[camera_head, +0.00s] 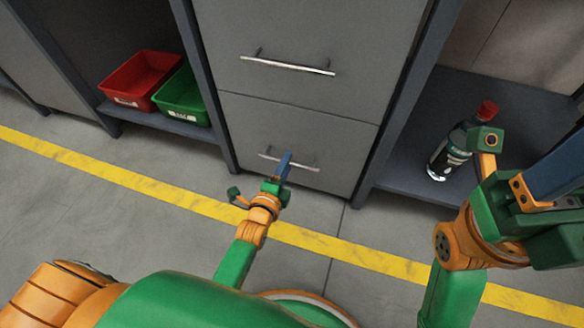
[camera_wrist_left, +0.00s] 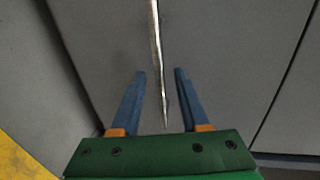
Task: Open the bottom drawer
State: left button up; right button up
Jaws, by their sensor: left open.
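The bottom drawer (camera_head: 330,142) is a grey front with a slim metal bar handle (camera_head: 305,166). The drawer looks closed, flush with the cabinet. My left gripper (camera_head: 286,160) is at this handle, its blue fingers over the handle's left part in the head view. In the left wrist view the left gripper (camera_wrist_left: 160,80) is open, and the handle bar (camera_wrist_left: 156,45) runs between its two fingers with a gap on each side. My right gripper (camera_head: 560,168) is at the right edge, partly out of view, so its jaw opening is unclear.
An upper drawer (camera_head: 310,35) with its own handle (camera_head: 288,65) is above. A red bin (camera_head: 140,78) and a green bin (camera_head: 183,98) stand on the left shelf. A dark bottle (camera_head: 450,150) with a red cap stands on the right shelf, near my right arm. The floor before the drawer is clear.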

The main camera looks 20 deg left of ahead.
pick_arm(q)
jog(key=shift+w+f, duration=0.1)
jog(key=shift+w, duration=0.55)
grip_shut()
dwell(0.9)
